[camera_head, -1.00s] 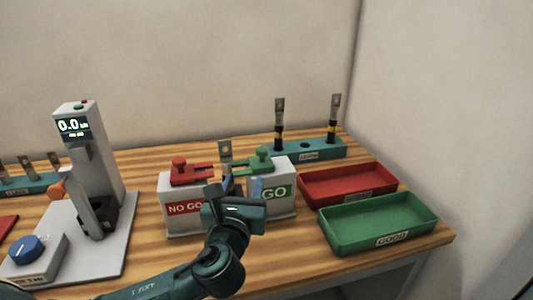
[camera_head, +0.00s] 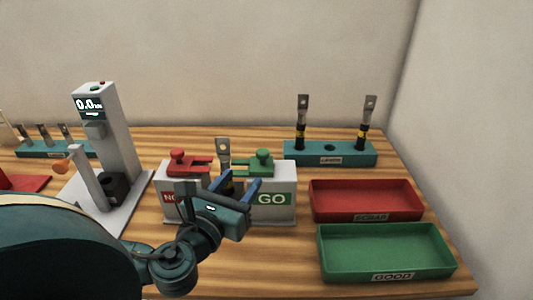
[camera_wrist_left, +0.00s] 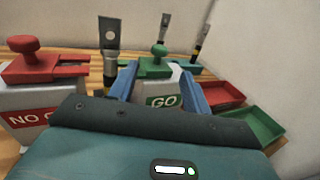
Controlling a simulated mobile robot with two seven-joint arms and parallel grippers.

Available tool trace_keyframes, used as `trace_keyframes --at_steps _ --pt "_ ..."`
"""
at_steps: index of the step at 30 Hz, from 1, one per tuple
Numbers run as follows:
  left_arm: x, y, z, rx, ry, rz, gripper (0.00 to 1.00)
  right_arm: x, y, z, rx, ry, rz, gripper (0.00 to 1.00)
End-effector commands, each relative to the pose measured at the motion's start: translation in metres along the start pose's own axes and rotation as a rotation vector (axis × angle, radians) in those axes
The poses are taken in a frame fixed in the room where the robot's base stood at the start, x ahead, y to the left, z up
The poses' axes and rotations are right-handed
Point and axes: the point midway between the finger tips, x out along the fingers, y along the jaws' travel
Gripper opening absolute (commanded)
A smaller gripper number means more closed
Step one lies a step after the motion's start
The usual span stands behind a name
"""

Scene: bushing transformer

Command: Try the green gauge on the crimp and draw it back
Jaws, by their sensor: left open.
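The green gauge (camera_head: 262,158), with a round knob and a flat forked plate, lies on top of the white GO block (camera_head: 285,205). Its fork points left towards an upright lug (camera_head: 223,150) with a flat holed tip, standing between the GO and NO GO blocks. I cannot tell whether fork and lug touch. My left gripper (camera_head: 240,182) is open in front of the GO block, its blue fingers pointing towards the gauge. In the left wrist view the gauge's knob (camera_wrist_left: 158,52) shows between and beyond the fingers, which hold nothing. The lug's crimp is partly hidden. My right gripper is out of view.
A red gauge (camera_head: 178,160) lies on the NO GO block, left of the lug. A red tray (camera_head: 400,214) and a green GOOD tray (camera_head: 343,272) sit at right. A teal rack (camera_head: 367,152) with two lugs stands behind. A grey press (camera_head: 112,130) stands left.

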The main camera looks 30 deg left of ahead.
Motion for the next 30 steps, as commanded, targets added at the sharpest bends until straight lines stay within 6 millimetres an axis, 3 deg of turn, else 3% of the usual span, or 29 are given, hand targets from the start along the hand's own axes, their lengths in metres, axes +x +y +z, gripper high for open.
trace_keyframes --at_steps 8,9,11,18,24,30 --pt "0.038 0.000 -0.006 -0.001 -0.010 0.001 0.49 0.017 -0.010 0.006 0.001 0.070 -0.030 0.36" --pt "0.047 0.001 0.002 -0.001 -0.007 0.004 0.49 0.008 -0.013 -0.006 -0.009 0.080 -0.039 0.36" --pt "0.060 0.001 0.004 -0.002 -0.004 0.004 0.49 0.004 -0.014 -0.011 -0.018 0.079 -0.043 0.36" --pt "0.101 0.000 0.002 0.000 -0.002 0.002 0.49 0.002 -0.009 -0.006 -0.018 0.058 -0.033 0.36" --pt "0.115 0.000 0.000 0.001 0.000 0.000 0.49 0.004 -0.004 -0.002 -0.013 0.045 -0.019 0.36" --pt "0.116 0.000 -0.001 0.001 0.001 -0.001 0.49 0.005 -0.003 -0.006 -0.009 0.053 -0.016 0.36"
